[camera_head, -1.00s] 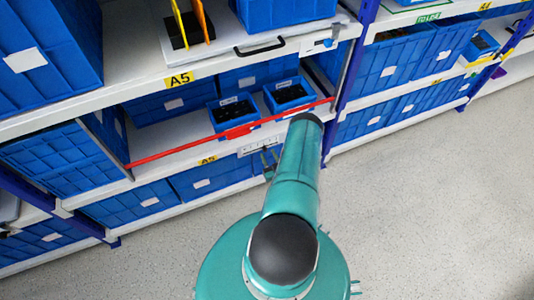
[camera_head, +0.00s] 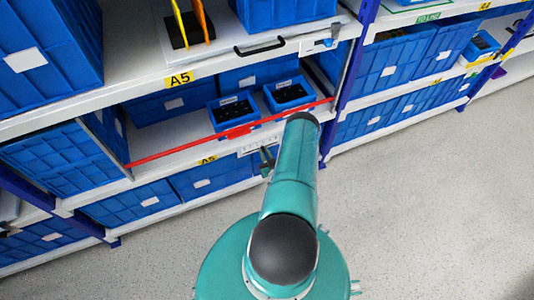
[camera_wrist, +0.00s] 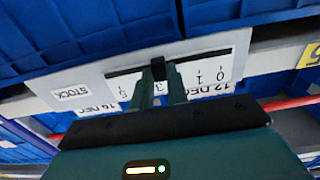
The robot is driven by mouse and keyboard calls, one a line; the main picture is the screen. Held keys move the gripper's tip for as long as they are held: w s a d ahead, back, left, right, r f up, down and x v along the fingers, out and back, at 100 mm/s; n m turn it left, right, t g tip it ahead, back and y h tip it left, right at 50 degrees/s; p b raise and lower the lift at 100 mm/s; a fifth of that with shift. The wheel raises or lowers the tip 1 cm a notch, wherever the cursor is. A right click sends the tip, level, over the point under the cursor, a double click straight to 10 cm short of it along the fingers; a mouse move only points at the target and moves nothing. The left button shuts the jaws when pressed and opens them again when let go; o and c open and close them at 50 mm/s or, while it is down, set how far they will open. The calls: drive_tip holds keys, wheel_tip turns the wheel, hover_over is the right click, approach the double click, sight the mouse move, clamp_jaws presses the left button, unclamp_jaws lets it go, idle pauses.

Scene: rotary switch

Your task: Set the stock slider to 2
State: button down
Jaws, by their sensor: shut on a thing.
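The stock slider is a pale panel (camera_wrist: 80,78) with a dark horizontal slot, seen inverted in the wrist view, with a STOCK label (camera_wrist: 72,93) at its left. The digits 0, 1, 3 and 5 show beside the slot, running right to left. The dark slider knob (camera_wrist: 158,70) is between my gripper's fingertips (camera_wrist: 159,73), which are shut on it. The 3 shows between the fingers near the knob; the fingers hide the 2 and 4. In the head view the panel (camera_head: 260,144) is on the shelf edge, partly hidden by my gripper (camera_head: 267,160).
A red bar (camera_head: 180,149) crosses the shelf opening above the panel. Blue bins (camera_head: 233,111) with dark contents stand behind it. More blue crates (camera_head: 205,177) fill the lower shelf. The grey floor (camera_head: 430,200) to the right is clear.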

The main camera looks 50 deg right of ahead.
drive_tip(key=shift+w+a, duration=0.3)
drive_tip(key=shift+a, duration=0.2)
drive_tip(key=shift+w+a, duration=0.25)
drive_tip(key=shift+a, duration=0.2)
drive_tip(key=c, duration=1.4)
unclamp_jaws()
drive_tip(key=shift+o, duration=0.2)
drive_tip(key=shift+s, duration=0.1)
drive_tip(key=v, duration=1.3)
drive_tip(key=shift+s+a, duration=0.15)
drive_tip(key=shift+s, duration=0.1)
drive_tip(key=shift+f, duration=0.1)
